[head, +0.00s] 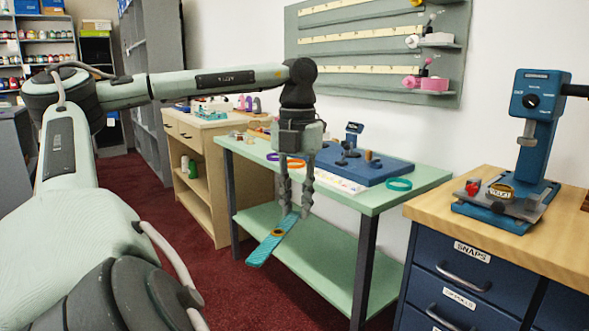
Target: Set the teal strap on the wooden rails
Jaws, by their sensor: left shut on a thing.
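My left gripper (293,208) points down in front of the green table and is shut on the teal strap (262,250). The strap is a flat teal band with a small orange-brown spot on it. It hangs in the air, slanting down to the left from the fingertips, apart from the table. I cannot clearly make out the wooden rails in this view. My right gripper is out of view.
The green table (436,177) carries a blue board (372,170) with small parts, a teal ring (399,184), an orange ring (296,163) and a purple ring. A blue press (535,125) stands on the wooden-topped drawer cabinet (425,208) at right.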

